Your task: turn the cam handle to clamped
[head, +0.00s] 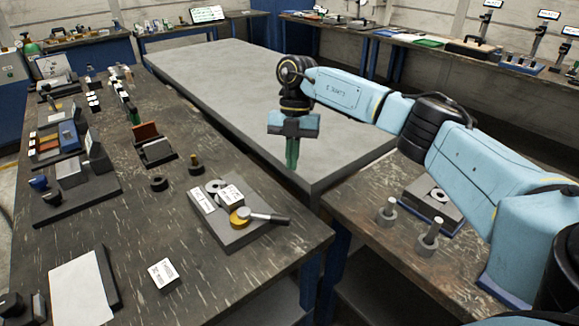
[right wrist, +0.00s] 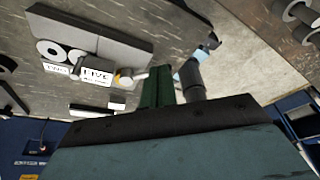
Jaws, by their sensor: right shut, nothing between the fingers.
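The cam handle (head: 270,218) is a grey rod with a dark end. It points right from a gold round cam (head: 240,217) on a grey fixture plate (head: 227,238) on the dark bench. A white labelled block (head: 230,197) and a grey ring sit beside the cam. My right gripper (head: 291,166) points down with its green fingers together and empty, beyond the handle and apart from it in the head view. In the right wrist view the fingers (right wrist: 160,76) show near the handle (right wrist: 139,74), whose far end cannot be made out. My left gripper is not in view.
A small white labelled block (head: 163,274) and a white sheet (head: 80,288) lie on the near bench. A brass-topped post (head: 195,165) and a black ring (head: 159,184) stand behind the fixture. A grey table (head: 220,75) is clear beyond.

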